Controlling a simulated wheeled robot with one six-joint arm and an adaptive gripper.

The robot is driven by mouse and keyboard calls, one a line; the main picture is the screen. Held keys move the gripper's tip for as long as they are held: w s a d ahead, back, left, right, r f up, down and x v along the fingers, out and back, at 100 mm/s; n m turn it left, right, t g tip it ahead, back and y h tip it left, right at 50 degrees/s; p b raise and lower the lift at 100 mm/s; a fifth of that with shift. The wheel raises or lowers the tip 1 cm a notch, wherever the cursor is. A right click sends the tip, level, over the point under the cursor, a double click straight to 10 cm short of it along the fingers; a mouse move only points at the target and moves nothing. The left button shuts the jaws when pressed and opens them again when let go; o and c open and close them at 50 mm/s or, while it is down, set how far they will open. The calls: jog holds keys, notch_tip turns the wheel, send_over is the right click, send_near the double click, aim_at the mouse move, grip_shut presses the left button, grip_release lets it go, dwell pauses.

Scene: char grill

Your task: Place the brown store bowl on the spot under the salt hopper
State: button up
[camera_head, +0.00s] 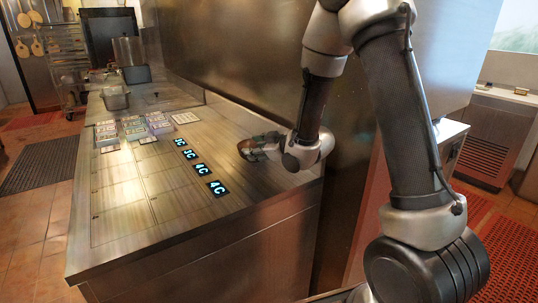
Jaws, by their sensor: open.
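My gripper (247,149) is over the right part of the steel counter (125,228), close to the tall steel panel. It points left and its fingers are small and dark in this view. It is open, and I see nothing held in it. I cannot make out a brown store bowl anywhere in this view. I cannot make out a salt hopper or a spot under one either.
Lit displays (201,169) reading 3C and 4C run along the counter in front of my gripper. Several containers (133,128) with coloured labels stand behind them. Metal pans (115,98) and a pot (128,51) are at the far end. The near left counter is clear.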

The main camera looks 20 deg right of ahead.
aim_at(240, 148)
jog(key=x, duration=0.7)
jog(key=shift+w+a+f, duration=0.1)
jog(key=shift+w+a, duration=0.05)
jog(key=shift+w, duration=0.2)
grip_shut()
